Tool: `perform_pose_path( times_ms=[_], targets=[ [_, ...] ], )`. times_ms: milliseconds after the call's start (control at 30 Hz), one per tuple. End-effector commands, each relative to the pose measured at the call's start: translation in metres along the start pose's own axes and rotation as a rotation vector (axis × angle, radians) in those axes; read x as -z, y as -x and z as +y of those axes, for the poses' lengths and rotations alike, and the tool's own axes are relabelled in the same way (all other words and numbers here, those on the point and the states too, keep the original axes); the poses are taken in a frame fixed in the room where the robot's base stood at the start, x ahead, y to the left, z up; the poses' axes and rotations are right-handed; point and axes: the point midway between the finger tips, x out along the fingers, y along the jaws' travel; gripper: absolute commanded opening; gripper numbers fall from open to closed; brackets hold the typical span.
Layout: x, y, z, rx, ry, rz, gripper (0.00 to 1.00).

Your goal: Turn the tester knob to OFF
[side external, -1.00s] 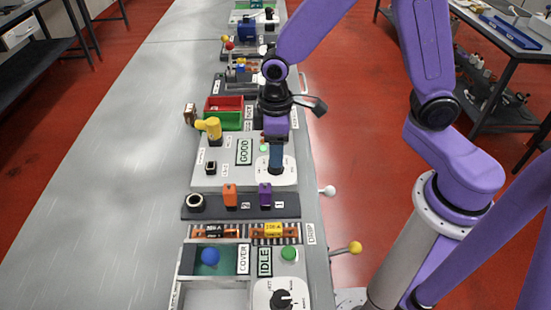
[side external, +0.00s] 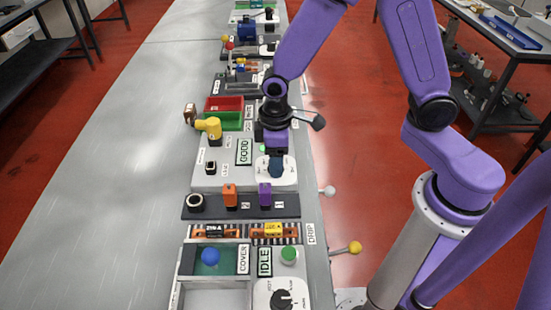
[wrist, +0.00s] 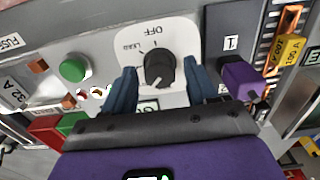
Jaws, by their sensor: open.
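The black tester knob (wrist: 158,70) sits on a white dial plate (wrist: 185,50) in the wrist view. The plate carries the word OFF at its top and LOAD to the left. The knob's exact setting is hard to tell. My gripper (wrist: 160,86) is open, with one blue finger on each side of the knob and visible gaps between. In the side view my gripper (side external: 276,168) is low over the dial plate (side external: 262,176) and hides the knob. The tester's display (side external: 243,151) reads GOOD.
A green button (wrist: 74,69) lies left of the dial in the wrist view. A purple block (wrist: 240,77) stands close to the right finger. In the side view, a yellow part (side external: 209,128) and red (side external: 223,103) and green (side external: 221,121) bins are nearby.

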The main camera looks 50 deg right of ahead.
Motion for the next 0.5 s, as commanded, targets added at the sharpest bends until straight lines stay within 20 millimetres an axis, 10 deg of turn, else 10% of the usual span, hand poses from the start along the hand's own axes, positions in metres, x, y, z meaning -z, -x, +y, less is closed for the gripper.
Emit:
perform_pose_path(
  times_ms=[200,500],
  targets=[
    [0.0000,0.0001,-0.0001,0.000,0.000,0.000,0.11],
    [-0.0001,0.0003,-0.0004,0.000,-0.145,-0.001,0.11]
  ],
)
